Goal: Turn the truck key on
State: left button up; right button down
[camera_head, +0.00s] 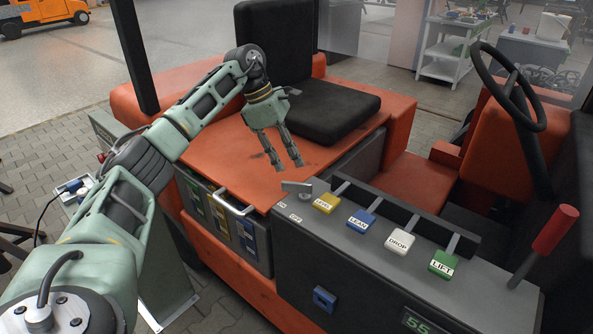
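The truck key (297,187) is a small grey flat handle on a round base. It stands at the left end of the dark grey console (330,232), beside small ON and OFF labels. The handle lies roughly crosswise; I cannot tell surely which label it is set to. My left gripper (288,167) is just above and behind the key in the picture, over the orange truck body, with its fingers pointing down. Its two fingers are apart, with nothing between them, and it appears clear of the key. My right gripper is not in view.
Yellow LEVEL (325,203), blue LEAN (361,219), white DROP (399,242) and green LIFT (442,264) levers line the console right of the key. A red-handled lever (555,229) and steering wheel (508,85) stand at right. A black seat (325,110) is behind my gripper.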

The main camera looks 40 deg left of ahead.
pick_arm(q)
jog(key=shift+v, duration=1.75)
